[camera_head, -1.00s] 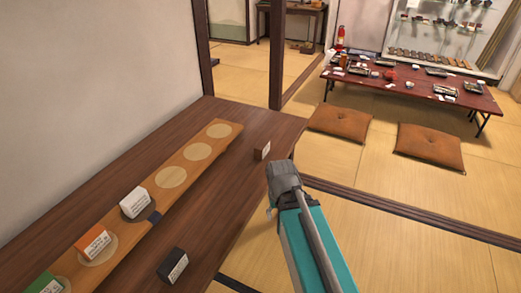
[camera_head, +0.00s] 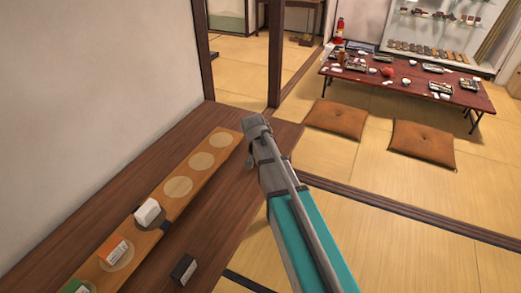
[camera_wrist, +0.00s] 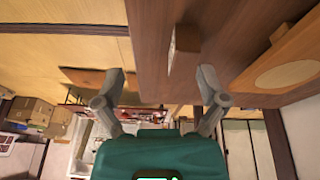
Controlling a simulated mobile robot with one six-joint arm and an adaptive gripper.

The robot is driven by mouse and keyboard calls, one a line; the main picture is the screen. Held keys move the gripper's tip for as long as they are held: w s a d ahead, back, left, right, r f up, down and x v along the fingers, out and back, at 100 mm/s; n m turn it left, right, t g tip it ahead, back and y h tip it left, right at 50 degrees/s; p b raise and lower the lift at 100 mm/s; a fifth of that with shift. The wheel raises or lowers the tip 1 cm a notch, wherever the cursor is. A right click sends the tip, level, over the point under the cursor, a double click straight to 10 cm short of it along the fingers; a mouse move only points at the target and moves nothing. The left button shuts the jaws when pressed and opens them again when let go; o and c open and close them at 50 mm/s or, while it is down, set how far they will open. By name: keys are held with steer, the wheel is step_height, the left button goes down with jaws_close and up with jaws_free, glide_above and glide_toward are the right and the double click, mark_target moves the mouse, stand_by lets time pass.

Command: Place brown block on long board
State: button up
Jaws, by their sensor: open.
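The long board (camera_head: 190,174) lies on the dark wood table and bears a row of pale circles. Its far circles are bare. A white block (camera_head: 148,212), an orange block (camera_head: 113,250) and a green block (camera_head: 77,287) sit on its near part. My gripper (camera_head: 249,155) is over the far right part of the table, beside the board's far end, and hides the brown block in the head view. In the wrist view the brown block (camera_wrist: 187,42), with a pale label, stands on the table beyond my gripper's (camera_wrist: 160,80) open, empty fingers. The board (camera_wrist: 265,85) is right of it.
A black block (camera_head: 184,268) stands on the table (camera_head: 215,215) right of the board. A wall rises along the left. Cushions (camera_head: 335,119) and a low red table (camera_head: 408,85) with dishes are farther off on the tatami.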

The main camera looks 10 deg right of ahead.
steer(key=w+a+r+m+t+p, duration=0.1)
steer(key=w+r+p, duration=0.1)
steer(key=w+r, duration=0.2)
steer(key=shift+w+h, duration=0.3)
steer(key=shift+w, duration=0.4)
steer(key=shift+f, duration=0.15)
steer(key=b+x, duration=0.6)
steer(key=shift+f, duration=0.2)
steer(key=shift+b+x, duration=0.9)
steer(key=shift+x, duration=0.1)
steer(key=shift+f, duration=0.2)
steer(key=b+x, duration=0.3)
steer(key=shift+s, duration=0.15)
steer(key=shift+b+x, duration=0.95)
steer(key=shift+b, duration=0.05)
